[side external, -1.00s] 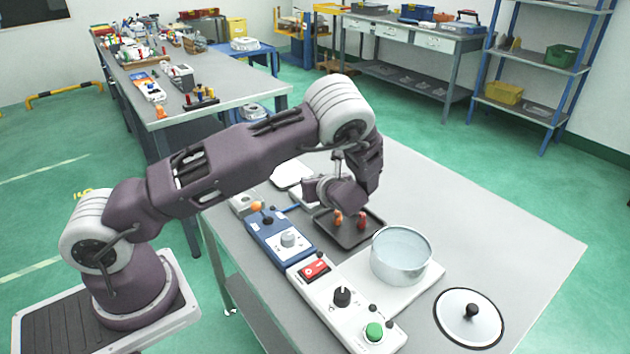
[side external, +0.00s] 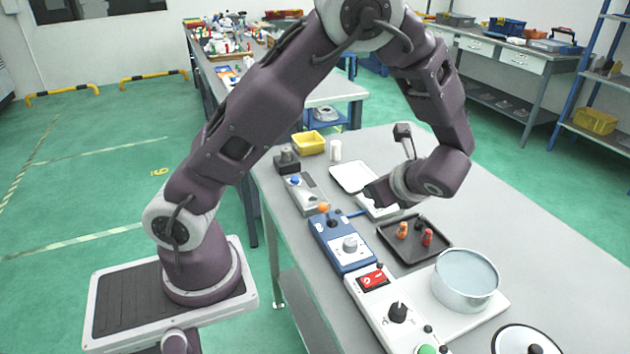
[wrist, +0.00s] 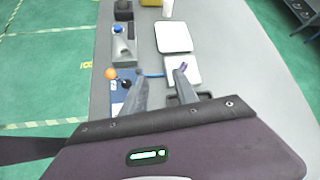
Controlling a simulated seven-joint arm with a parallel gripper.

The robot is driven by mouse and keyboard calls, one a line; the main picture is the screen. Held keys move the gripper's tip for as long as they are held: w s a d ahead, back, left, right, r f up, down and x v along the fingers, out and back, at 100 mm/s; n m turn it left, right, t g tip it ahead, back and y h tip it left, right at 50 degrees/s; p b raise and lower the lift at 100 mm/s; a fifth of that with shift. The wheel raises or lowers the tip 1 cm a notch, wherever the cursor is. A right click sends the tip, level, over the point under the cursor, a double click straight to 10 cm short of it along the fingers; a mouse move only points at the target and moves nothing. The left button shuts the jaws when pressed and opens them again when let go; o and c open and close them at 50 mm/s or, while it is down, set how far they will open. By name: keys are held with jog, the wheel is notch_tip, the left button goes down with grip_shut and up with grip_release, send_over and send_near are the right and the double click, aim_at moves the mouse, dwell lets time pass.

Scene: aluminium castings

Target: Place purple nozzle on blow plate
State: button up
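A small purple piece (wrist: 183,66), apparently the nozzle, shows over the white plate (wrist: 192,74) in the wrist view, close by the tip of my right-hand finger. I cannot tell whether it touches that finger or stands on the plate. The white plate, with a blue hose running to it, also shows in the side view (side external: 382,211), partly hidden by my gripper (side external: 374,191). In the wrist view my gripper (wrist: 158,73) has its fingers spread wide, with nothing between them. The purple piece cannot be made out in the side view.
A dark tray (side external: 431,252) holds an orange piece (side external: 402,231) and a red piece (side external: 427,238). A blue control box (side external: 340,246), a white panel (side external: 388,310) and a metal pot (side external: 465,281) stand nearby. A white tray (side external: 351,177) lies behind the plate. The table's right side is clear.

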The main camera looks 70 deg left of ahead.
jog(key=s+d+r+n+t+h, duration=0.1)
jog(key=s+d+r+n+h, duration=0.2)
jog(key=s, duration=0.4)
jog(key=s+d+r+n+t+h, duration=0.1)
jog(key=s+d+r+n+h, duration=0.2)
jog(key=s+r+n, duration=0.3)
jog(key=s+d+r+n+t+h, duration=0.1)
jog(key=s+d+r+n+h, duration=0.3)
jog(key=s+n, duration=0.3)
jog(key=shift+s+r+n, duration=0.3)
jog(key=shift+s+r, duration=0.1)
jog(key=shift+s, duration=0.6)
